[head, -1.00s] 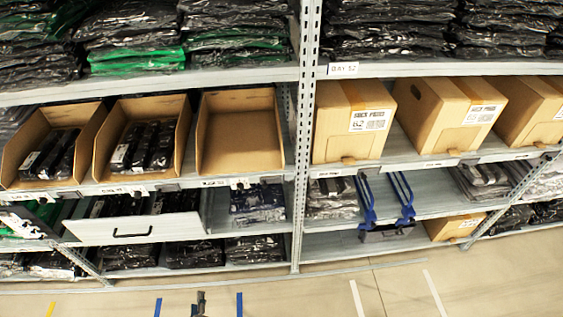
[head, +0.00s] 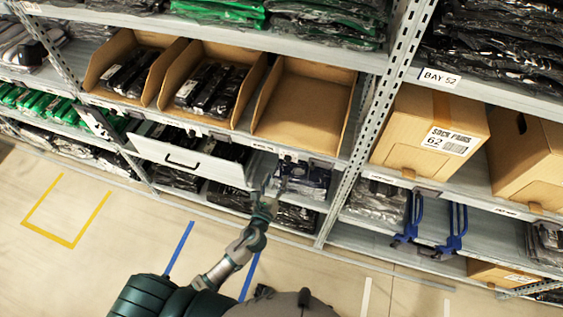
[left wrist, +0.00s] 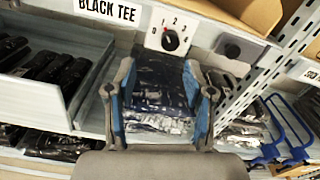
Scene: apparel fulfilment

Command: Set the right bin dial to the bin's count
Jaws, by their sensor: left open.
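The right bin (head: 303,108) is an open cardboard bin on the middle shelf, with no items visible inside. Below it on the shelf edge is a small white dial (head: 287,158). In the left wrist view the dial (left wrist: 170,40) has a dark round knob with red on it and the numbers 0 to 3 around it. I cannot tell surely which number it points at. My left gripper (head: 272,188) is below the shelf edge, under the dial. In the left wrist view the left gripper (left wrist: 159,78) is open and empty, fingers apart, with the dial beyond the tips. My right gripper is out of view.
Two bins (head: 208,85) with black packs stand left of the right bin. A white drawer front (head: 190,160) with a black handle is below them. A perforated upright (head: 375,125) is to the right. Wrapped packs (left wrist: 160,90) lie behind the fingers.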

